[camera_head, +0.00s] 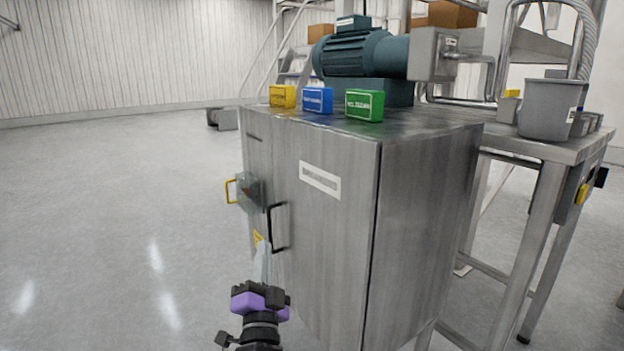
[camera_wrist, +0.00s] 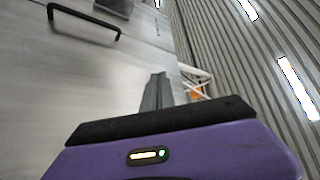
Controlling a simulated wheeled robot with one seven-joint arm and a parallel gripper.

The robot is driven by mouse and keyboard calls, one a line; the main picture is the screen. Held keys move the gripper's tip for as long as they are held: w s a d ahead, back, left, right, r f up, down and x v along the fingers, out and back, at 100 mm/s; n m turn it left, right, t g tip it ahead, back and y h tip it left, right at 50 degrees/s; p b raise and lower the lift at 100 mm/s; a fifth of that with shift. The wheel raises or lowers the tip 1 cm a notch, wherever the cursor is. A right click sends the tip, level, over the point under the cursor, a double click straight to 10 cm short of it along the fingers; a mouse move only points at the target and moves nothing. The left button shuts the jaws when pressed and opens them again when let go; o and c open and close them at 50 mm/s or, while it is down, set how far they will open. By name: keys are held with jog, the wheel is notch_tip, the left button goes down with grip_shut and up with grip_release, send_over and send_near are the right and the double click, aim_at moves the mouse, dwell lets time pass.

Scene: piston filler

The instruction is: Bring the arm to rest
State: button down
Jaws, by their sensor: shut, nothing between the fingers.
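My gripper (camera_head: 264,262) is at the lower middle of the head view, in front of the grey metal cabinet (camera_head: 335,250). Its body is purple and black, and its fingers point up in the picture, shut with nothing between them. In the wrist view the closed fingers (camera_wrist: 157,92) stand out past the purple housing. The black door handle (camera_head: 277,228) is just above and right of the fingers in the head view. It also shows at the upper left of the wrist view (camera_wrist: 85,20). I cannot tell whether the fingertips touch the door; they look apart from the handle.
Yellow (camera_head: 283,96), blue (camera_head: 317,100) and green (camera_head: 364,105) blocks and a motor (camera_head: 360,55) are on top. A steel table (camera_head: 560,148) with a grey bucket (camera_head: 550,110) stands right. Floor at left is open.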

jog(key=s+d+f+n+g+y, duration=0.1)
jog(key=s+d+f+n+y, duration=0.1)
jog(key=s+d+f+n, duration=0.6)
jog(key=s+d+f+n+g+y, duration=0.15)
jog(key=s+d+f, duration=0.35)
jog(key=s+d, duration=0.7)
jog(key=s+d+f+g+h, duration=0.1)
jog(key=s+d+g+h, duration=0.15)
jog(key=s, duration=0.95)
jog(key=s+d+g+h, duration=0.1)
jog(key=s+d, duration=0.3)
jog(key=s, duration=0.7)
jog(key=s+d+f+g+h, duration=0.15)
jog(key=s+d, duration=0.25)
jog(key=s, duration=0.8)
notch_tip(320, 180, up, 21)
jog(key=p, duration=2)
jog(key=shift+w+a+g, duration=0.2)
jog(key=shift+a+g, duration=0.1)
jog(key=shift+g, duration=0.15)
